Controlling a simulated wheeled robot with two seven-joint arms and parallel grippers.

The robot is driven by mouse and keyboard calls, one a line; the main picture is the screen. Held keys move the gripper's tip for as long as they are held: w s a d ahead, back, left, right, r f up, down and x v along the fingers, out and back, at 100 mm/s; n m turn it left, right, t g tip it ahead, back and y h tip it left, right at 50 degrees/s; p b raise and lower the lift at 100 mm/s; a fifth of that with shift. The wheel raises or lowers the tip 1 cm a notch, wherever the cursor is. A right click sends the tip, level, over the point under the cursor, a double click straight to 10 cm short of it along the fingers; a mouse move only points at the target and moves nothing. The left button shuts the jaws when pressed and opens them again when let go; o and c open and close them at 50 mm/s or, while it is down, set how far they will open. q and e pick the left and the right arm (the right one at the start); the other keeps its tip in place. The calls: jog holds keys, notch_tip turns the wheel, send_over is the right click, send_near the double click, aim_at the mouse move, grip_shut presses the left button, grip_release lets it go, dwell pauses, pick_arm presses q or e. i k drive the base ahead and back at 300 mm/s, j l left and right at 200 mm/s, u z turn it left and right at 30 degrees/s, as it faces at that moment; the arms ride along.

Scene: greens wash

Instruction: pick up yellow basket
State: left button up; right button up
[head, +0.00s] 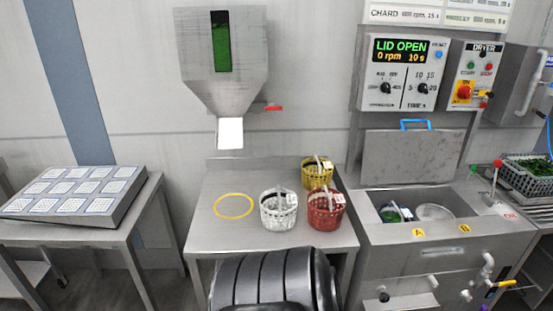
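The yellow basket (314,178) stands upright at the back right of the middle steel table (215,182). It has slotted sides and a raised handle with a pale tag. The red basket (326,213) stands in front of it and overlaps its lower edge in the picture. The white basket (279,212) stands to the left of the red one. I cannot tell whether the yellow and red baskets touch. Neither of my grippers is in the head view.
A hopper (222,50) with a red lever hangs above the table. A yellow ring (233,206) marks a bare spot at left. An open-lidded washer (440,245) adjoins on the right; its display reads LID OPEN. A slanted tray panel (75,192) stands left.

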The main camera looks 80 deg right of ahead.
aim_at(313, 181)
jog(key=z, duration=1.9)
